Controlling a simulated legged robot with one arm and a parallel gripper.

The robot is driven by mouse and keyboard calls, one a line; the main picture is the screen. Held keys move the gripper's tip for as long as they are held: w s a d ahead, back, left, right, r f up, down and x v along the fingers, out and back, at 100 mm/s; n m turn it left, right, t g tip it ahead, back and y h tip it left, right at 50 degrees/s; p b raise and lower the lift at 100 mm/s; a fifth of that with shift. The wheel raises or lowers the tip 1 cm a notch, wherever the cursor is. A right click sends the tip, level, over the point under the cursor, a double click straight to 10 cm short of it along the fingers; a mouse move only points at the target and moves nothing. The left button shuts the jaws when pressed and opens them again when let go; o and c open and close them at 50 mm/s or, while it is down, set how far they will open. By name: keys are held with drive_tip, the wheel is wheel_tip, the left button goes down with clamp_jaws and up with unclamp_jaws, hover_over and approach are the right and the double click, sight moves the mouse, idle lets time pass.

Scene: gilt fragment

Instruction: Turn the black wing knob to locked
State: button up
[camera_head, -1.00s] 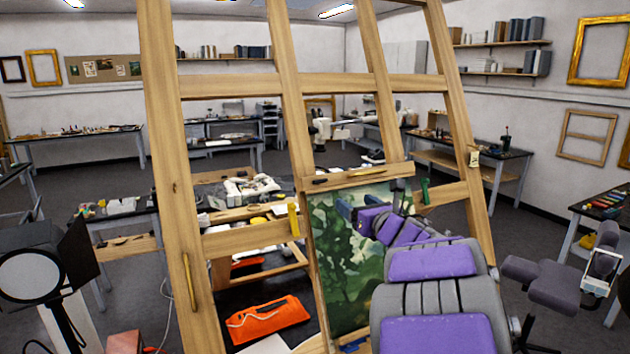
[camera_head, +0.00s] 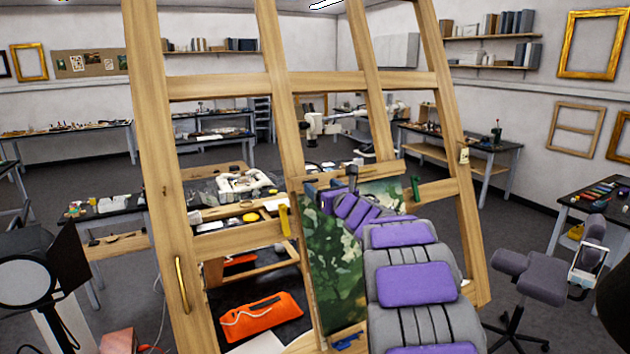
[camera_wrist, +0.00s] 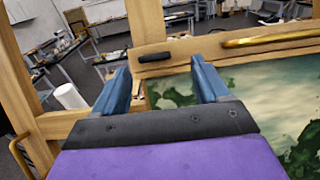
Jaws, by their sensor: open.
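The black wing knob (camera_wrist: 153,57) shows in the wrist view on the wooden crossbar (camera_wrist: 185,47) above the painting. Its long side lies nearly level along the bar. My gripper (camera_wrist: 163,72) is open, with one blue finger on each side of the picture's middle. The knob appears beyond the fingertips and between them, with nothing held. In the head view my gripper (camera_head: 318,192) is at the upper left of the painting (camera_head: 335,265), just below the crossbar (camera_head: 370,172). The knob cannot be made out clearly there.
The wooden easel frame (camera_head: 160,190) stands across the head view. A brass rod (camera_wrist: 270,40) lies along the crossbar right of the knob. A lamp (camera_head: 30,280) stands at left, a grey chair (camera_head: 530,280) at right. An orange pouch (camera_head: 260,317) lies behind the easel.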

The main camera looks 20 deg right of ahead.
sight(312, 182)
drive_tip(key=w, duration=0.2)
drive_tip(key=w+a+p, duration=0.1)
drive_tip(key=w, duration=0.1)
drive_tip(key=shift+w, duration=0.45)
drive_tip(key=shift+d, duration=0.25)
drive_tip(key=shift+c, duration=0.8)
drive_tip(key=shift+a, duration=0.2)
drive_tip(key=c, duration=0.9)
